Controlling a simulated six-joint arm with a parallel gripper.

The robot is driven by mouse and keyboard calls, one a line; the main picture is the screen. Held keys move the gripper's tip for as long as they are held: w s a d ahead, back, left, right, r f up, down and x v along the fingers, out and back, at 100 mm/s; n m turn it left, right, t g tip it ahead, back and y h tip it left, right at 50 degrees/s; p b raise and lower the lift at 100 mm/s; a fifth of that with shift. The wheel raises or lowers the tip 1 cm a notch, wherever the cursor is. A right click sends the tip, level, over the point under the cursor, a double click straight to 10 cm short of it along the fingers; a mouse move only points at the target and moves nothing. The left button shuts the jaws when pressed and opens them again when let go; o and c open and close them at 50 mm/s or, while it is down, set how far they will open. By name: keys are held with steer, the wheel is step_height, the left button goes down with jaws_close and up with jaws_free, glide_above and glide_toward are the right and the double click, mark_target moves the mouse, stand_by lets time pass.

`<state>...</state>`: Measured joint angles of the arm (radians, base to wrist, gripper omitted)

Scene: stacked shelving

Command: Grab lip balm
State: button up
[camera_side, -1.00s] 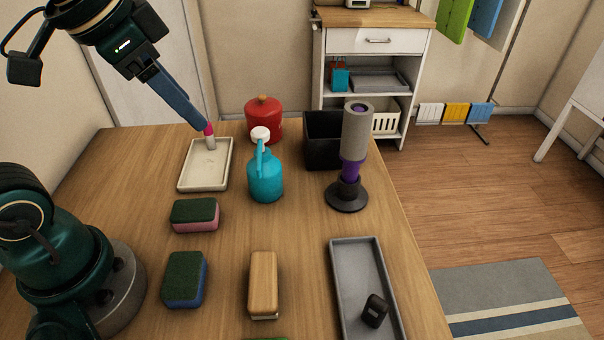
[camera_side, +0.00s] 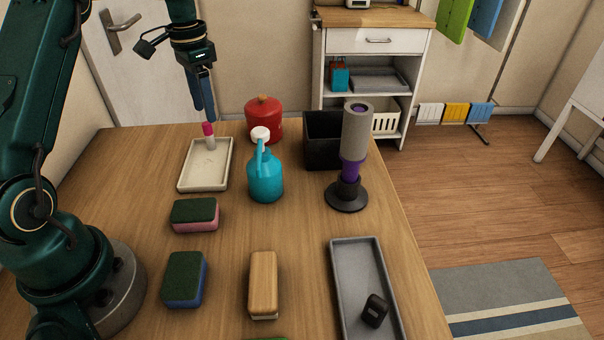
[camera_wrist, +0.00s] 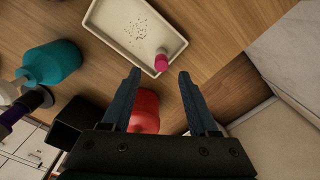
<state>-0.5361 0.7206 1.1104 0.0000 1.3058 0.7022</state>
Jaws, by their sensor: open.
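The lip balm (camera_side: 209,136), white with a pink top, stands upright at the far end of a cream tray (camera_side: 183,185). The lip balm also shows in the wrist view (camera_wrist: 161,62), just beyond the space between the fingertips. My gripper (camera_side: 206,119) is above and close to the lip balm, pointing down, apart from it as far as I can tell. In the wrist view my gripper (camera_wrist: 160,73) has its two blue fingers spread, with nothing held between them.
A red canister (camera_side: 264,119) and a teal bottle (camera_side: 265,180) stand right of the tray. A black bin (camera_side: 322,140) and a grey-purple cylinder (camera_side: 357,132) are farther right. Sponges (camera_side: 194,214) and a wooden brush (camera_side: 263,284) lie nearer. The wood between them is clear.

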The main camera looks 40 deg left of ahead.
mark_target(206, 123)
steer(key=shift+s+a+f, duration=0.15)
steer(key=shift+f, duration=2.45)
jaws_close()
